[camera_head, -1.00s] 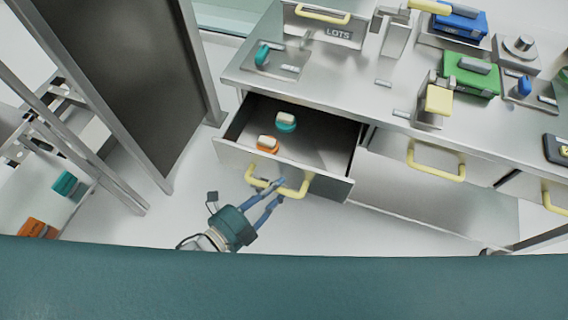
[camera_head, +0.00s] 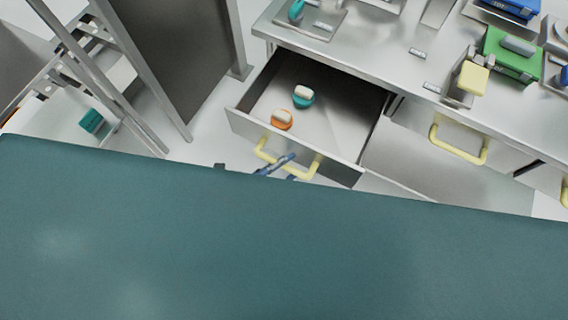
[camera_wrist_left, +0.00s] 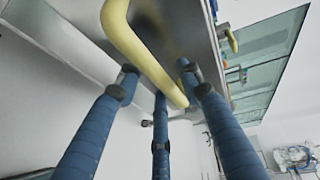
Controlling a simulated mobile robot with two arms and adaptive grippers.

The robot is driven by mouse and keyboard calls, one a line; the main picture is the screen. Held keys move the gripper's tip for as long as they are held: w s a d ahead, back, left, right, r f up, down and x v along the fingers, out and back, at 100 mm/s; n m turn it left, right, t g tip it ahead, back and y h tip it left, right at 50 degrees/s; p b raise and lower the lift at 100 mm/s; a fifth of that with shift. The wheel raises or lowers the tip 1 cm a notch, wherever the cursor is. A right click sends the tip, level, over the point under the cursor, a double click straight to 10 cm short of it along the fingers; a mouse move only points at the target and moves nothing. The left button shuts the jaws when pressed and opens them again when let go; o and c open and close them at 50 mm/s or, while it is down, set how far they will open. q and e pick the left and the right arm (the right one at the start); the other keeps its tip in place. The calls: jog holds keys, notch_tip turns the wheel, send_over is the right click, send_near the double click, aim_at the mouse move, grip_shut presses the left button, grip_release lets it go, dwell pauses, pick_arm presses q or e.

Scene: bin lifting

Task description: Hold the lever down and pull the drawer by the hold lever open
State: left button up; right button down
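The left drawer (camera_head: 240,122) of the metal cabinet stands open, with a curved yellow handle (camera_head: 307,172) on its front. My left gripper (camera_head: 287,168) is at this handle, mostly hidden behind my teal body in the head view. In the left wrist view its blue fingers (camera_wrist_left: 160,85) are spread, and the yellow handle (camera_wrist_left: 140,50) crosses between them. I cannot tell how firmly they touch it. A yellow lever pad (camera_head: 473,77) stands at the countertop's front edge, right of the open drawer; nothing is seen touching it. My right gripper is not in view.
An orange-based piece (camera_head: 282,121) and a teal-based piece (camera_head: 303,97) lie in the drawer. A closed drawer with a yellow handle (camera_head: 460,150) is to the right. A green box (camera_head: 512,57) is on the countertop. A dark panel (camera_head: 185,60) stands left.

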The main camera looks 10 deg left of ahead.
pick_arm(q)
jog(key=v, duration=1.2)
dwell(0.6)
jog(key=s+a+f+n+g+y, duration=0.15)
jog(key=a+f+n+y, duration=0.35)
jog(key=f, duration=0.9)
jog(key=a+f+n+g+y, duration=0.25)
jog(key=a+f+n, duration=0.5)
jog(key=f, duration=0.65)
jog(key=s+d+f+n+g+y, duration=0.2)
jog(key=s+f+n+g, duration=0.5)
jog(key=s+f, duration=0.8)
jog(key=s+n+y, duration=0.1)
jog(key=n, duration=0.2)
